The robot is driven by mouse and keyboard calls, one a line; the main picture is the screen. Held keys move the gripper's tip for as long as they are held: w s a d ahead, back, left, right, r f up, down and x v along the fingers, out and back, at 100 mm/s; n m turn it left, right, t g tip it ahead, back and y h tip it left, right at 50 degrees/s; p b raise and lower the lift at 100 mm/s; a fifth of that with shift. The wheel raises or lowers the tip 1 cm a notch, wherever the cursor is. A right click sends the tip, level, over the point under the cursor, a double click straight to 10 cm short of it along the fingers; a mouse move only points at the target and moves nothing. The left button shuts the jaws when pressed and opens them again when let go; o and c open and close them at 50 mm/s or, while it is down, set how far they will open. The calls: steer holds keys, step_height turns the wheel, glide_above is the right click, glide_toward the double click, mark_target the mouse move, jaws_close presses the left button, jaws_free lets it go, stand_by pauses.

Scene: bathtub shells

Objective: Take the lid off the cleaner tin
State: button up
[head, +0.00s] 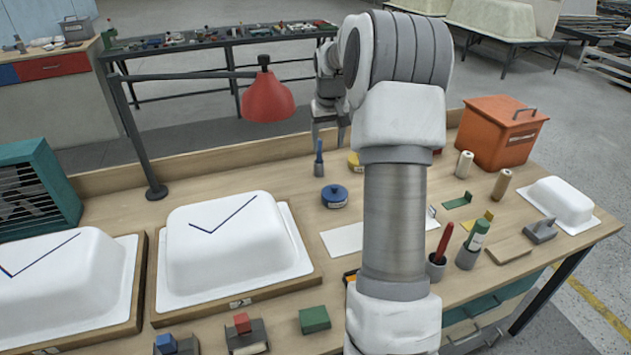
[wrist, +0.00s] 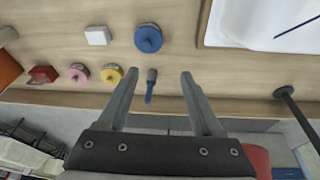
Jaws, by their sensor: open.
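A round blue tin (head: 335,195) with a knobbed blue lid on top and a pale label stands near the middle of the bench. It also shows in the wrist view (wrist: 148,38), beyond my fingertips. I cannot read its label, so I cannot confirm it is the cleaner tin. My gripper (head: 329,138) is open and empty at the back of the bench, behind the blue tin and apart from it. In the wrist view, my gripper (wrist: 159,77) has its fingers spread, with a blue-handled tool (wrist: 151,85) showing between them.
Pink (wrist: 77,73) and yellow (wrist: 111,75) round tins and a red item (wrist: 43,74) stand along the back. A white box (wrist: 96,36) sits near the blue tin. White tub shells (head: 230,245), a red lamp (head: 268,97) and an orange box (head: 500,130) flank the area.

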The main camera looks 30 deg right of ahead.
steer(key=m, duration=0.1)
glide_toward(335, 186)
steer(key=x, duration=0.3)
steer(key=shift+s+d, duration=0.1)
steer(key=shift+d, duration=0.05)
steer(key=shift+x, duration=2.9)
jaws_close()
